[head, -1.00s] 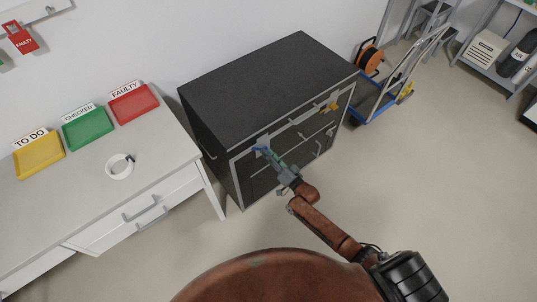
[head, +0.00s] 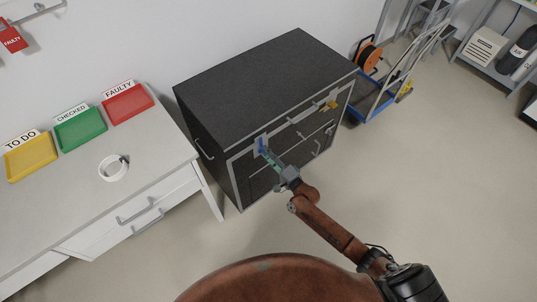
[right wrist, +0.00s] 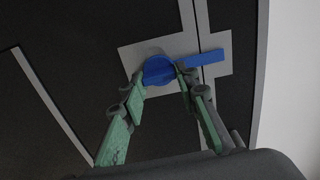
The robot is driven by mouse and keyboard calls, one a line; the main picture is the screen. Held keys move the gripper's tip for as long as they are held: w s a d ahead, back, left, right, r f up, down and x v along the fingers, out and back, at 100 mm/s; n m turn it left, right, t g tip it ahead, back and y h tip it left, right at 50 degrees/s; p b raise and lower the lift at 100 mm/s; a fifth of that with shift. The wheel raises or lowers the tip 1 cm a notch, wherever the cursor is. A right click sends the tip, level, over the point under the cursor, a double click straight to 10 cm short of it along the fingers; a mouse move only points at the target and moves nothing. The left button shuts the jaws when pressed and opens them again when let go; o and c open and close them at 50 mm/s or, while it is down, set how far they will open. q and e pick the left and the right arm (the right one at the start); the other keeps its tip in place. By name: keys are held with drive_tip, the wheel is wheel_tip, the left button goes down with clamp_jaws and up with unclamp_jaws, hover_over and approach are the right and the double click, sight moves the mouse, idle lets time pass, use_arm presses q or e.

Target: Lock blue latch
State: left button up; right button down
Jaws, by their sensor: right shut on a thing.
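The blue latch (head: 262,146) is on the upper left of the black cabinet's front. In the right wrist view, the latch's round blue hub (right wrist: 157,69) sits on a grey plate, and its blue bar (right wrist: 208,58) reaches right across the seam between two panels. My right gripper (head: 267,154) is at the latch; in the right wrist view its green fingers (right wrist: 160,82) are on both sides of the hub and shut on it. The fingers hide part of the hub. My left gripper is not in view.
The black cabinet (head: 262,85) also carries a yellow latch (head: 332,105) and several handles. A white desk (head: 75,190) with yellow, green and red trays and a tape roll (head: 113,168) stands left. A blue trolley (head: 378,103) is beyond the cabinet.

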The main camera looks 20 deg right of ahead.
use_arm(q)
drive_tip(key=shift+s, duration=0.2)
use_arm(e)
drive_tip(key=shift+f+m, duration=0.1)
drive_tip(key=shift+m, duration=0.2)
drive_tip(key=c, duration=1.5)
unclamp_jaws()
drive_tip(key=v, duration=1.2)
